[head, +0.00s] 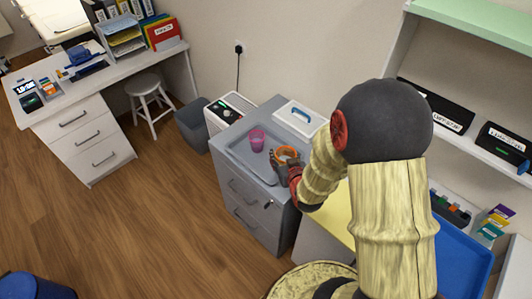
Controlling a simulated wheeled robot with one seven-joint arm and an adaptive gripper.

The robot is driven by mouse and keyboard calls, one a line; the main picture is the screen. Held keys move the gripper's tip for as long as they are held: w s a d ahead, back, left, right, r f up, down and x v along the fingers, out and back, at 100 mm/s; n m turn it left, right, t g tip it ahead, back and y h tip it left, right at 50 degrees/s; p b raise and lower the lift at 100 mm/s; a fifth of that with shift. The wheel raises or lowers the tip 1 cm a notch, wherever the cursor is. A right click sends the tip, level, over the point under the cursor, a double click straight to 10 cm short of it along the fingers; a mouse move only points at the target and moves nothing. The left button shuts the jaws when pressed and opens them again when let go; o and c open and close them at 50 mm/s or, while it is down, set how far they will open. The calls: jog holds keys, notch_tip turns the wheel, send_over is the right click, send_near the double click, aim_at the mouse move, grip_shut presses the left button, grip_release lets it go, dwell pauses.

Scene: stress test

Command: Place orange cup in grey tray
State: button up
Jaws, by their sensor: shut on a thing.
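The orange cup (286,152) is at my gripper (279,161), over the right part of the grey tray (240,148). My gripper is shut on the orange cup, and its fingers hide the lower part of it. I cannot tell whether the cup's base touches the tray. The tray lies on top of a grey drawer cabinet (240,196). A pink cup (257,140) stands upright in the tray, to the left of the orange cup and apart from it.
My arm covers the area to the right. A grey bin (193,124) and a white desk (101,84) with a stool (149,100) are to the left.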

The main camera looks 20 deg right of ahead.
jog(key=a+b+x, duration=0.1)
jog(key=b+x, duration=0.1)
jog(key=x, duration=0.5)
jog(key=b, duration=0.2)
send_over(268, 161)
notch_tip(268, 161, down, 5)
jog(key=shift+w+d+f, duration=0.1)
jog(key=shift+w+f+b, duration=0.15)
jog(key=shift+f+b, duration=0.35)
jog(key=shift+f, duration=1.1)
jog(key=shift+f, duration=0.1)
jog(key=shift+f+b, duration=0.25)
jog(key=shift+b, duration=0.1)
jog(key=o, duration=0.8)
